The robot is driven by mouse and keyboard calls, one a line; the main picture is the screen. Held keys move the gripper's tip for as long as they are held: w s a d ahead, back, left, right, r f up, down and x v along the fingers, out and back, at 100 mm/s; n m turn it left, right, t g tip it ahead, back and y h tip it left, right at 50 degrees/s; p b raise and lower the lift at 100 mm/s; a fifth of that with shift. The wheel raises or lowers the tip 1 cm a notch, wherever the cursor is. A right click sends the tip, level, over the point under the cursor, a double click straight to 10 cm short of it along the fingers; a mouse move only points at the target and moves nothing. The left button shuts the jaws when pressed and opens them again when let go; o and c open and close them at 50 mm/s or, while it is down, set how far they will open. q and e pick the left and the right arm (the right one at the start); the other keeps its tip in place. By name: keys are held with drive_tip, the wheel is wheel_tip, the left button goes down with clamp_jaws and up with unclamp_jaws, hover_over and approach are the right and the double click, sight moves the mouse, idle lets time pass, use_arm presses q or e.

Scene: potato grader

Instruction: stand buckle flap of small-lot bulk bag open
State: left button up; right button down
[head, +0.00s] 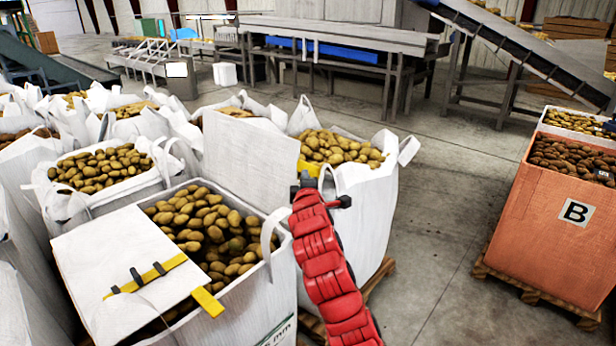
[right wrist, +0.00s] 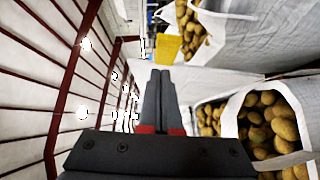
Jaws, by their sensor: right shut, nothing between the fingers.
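The open-topped white bulk bag (head: 262,300) full of potatoes stands at the front centre. One white flap (head: 115,250) lies over its near left part, with a yellow strap (head: 160,272) and black buckle pieces across it. A second white flap (head: 250,155) stands up at the back of the bag, with a yellow tab (head: 310,168) at its right edge. The tab also shows in the right wrist view (right wrist: 169,48). My right gripper (head: 308,181) is shut and empty, close to this tab; contact cannot be told. My left gripper is out of view.
Other potato-filled white bags crowd the left and stand behind, one (head: 365,205) just right of my bag. An orange crate (head: 545,225) marked B stands on a pallet at right. The floor (head: 440,210) between them is clear. Conveyors (head: 340,38) run along the back.

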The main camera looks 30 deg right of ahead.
drive_tip(key=a+v, duration=0.1)
drive_tip(key=v, duration=1)
drive_tip(key=shift+w+r+b, duration=0.2)
drive_tip(key=shift+b, duration=0.2)
